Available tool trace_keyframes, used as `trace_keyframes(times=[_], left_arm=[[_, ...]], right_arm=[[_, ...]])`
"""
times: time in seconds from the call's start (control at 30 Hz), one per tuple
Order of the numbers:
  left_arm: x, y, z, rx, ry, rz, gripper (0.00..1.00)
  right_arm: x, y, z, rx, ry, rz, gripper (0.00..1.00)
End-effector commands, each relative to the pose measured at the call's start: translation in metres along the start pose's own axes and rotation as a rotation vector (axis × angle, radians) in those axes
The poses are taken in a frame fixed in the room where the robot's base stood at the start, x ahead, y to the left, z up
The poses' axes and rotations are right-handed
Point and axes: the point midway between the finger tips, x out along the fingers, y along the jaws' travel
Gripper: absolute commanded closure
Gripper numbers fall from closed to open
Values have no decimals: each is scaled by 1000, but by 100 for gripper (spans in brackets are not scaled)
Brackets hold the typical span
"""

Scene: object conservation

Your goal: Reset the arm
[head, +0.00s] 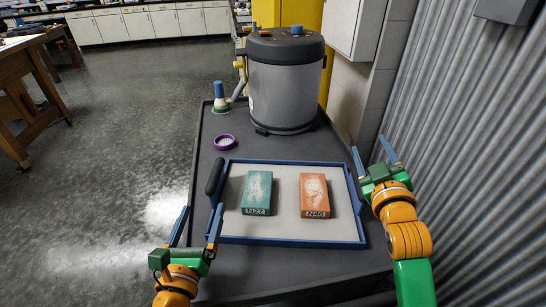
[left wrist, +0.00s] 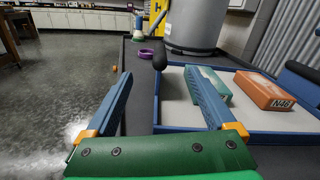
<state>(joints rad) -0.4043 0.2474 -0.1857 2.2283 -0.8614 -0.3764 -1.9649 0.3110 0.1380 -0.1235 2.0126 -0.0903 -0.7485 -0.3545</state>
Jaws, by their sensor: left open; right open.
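My left gripper (head: 196,228) is open and empty at the near left corner of the tray (head: 290,240); its two blue fingers also show in the left wrist view (left wrist: 165,95). My right gripper (head: 377,156) is open and empty, just right of the tray's right edge. A teal block (head: 257,191) and an orange block (head: 314,194) lie apart on the blue-rimmed tray. In the left wrist view, one finger partly covers the teal block (left wrist: 220,83), and the orange block (left wrist: 262,92) is beyond it. Neither gripper holds a block.
The tray lies on a dark cart top (head: 205,150). A large grey canister (head: 286,85) stands at the back. A purple ring (head: 224,142) and a blue-topped item (head: 220,98) stand at the back left. A corrugated wall (head: 470,130) rises close on the right; open floor is left.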

Motion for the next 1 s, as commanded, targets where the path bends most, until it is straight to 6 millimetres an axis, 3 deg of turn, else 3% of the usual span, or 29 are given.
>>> trace_keyframes(times=[0.3,1.0], left_arm=[[-1,2,0,1,1,0,8],[-35,48,9,0,1,-1,8]], right_arm=[[0,0,0,0,0,0,38],[0,-3,5,0,0,0,38]])
